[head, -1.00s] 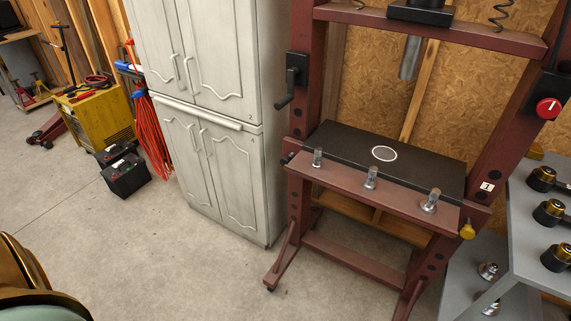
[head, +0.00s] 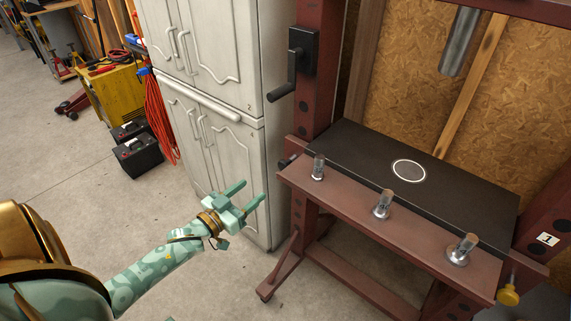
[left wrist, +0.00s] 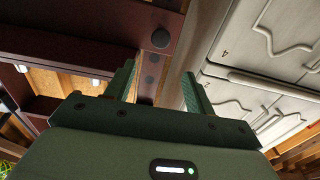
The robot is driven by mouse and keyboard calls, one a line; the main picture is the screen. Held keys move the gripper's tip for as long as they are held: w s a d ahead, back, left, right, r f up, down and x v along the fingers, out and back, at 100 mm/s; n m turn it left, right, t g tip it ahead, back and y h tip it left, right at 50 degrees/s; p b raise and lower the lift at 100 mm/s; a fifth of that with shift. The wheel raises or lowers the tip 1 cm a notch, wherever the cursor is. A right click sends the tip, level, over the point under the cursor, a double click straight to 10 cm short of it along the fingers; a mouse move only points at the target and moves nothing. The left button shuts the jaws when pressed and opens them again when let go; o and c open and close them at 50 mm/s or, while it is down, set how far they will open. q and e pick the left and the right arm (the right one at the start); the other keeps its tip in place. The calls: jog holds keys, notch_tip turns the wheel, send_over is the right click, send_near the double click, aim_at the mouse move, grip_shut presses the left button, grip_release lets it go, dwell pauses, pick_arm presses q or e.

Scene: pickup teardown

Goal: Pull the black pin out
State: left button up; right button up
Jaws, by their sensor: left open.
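The black pin (head: 287,162) sticks out of the left side of the maroon press frame (head: 305,218), at about the height of its bed. My left gripper (head: 250,191) is open and empty, in front of the cabinet, below and left of the pin and apart from it. In the left wrist view its two green fingers (left wrist: 158,76) are spread, with the maroon post beyond them. A dark round spot shows on that post; I cannot tell if it is the pin or a hole. My right gripper is not in view.
A pale cabinet (head: 213,110) stands close to the left of the press. A black crank handle (head: 298,63) sits above the pin. Metal pegs (head: 383,205) line the front rail, and a yellow knob (head: 508,294) is at its right end. Floor in front is clear.

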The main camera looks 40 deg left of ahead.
aim_at(282, 167)
pick_arm(q)
jog(key=w+b, duration=0.1)
jog(key=w, duration=0.3)
jog(key=w+b, duration=0.2)
jog(key=w, duration=0.3)
jog(key=w+d+b, duration=0.1)
jog(key=w, duration=0.3)
jog(key=shift+w+f+b, duration=0.2)
jog(key=shift+f+b, duration=0.1)
jog(key=shift+f, duration=0.05)
jog(key=shift+w+r, duration=0.15)
jog(key=shift+w, duration=0.5)
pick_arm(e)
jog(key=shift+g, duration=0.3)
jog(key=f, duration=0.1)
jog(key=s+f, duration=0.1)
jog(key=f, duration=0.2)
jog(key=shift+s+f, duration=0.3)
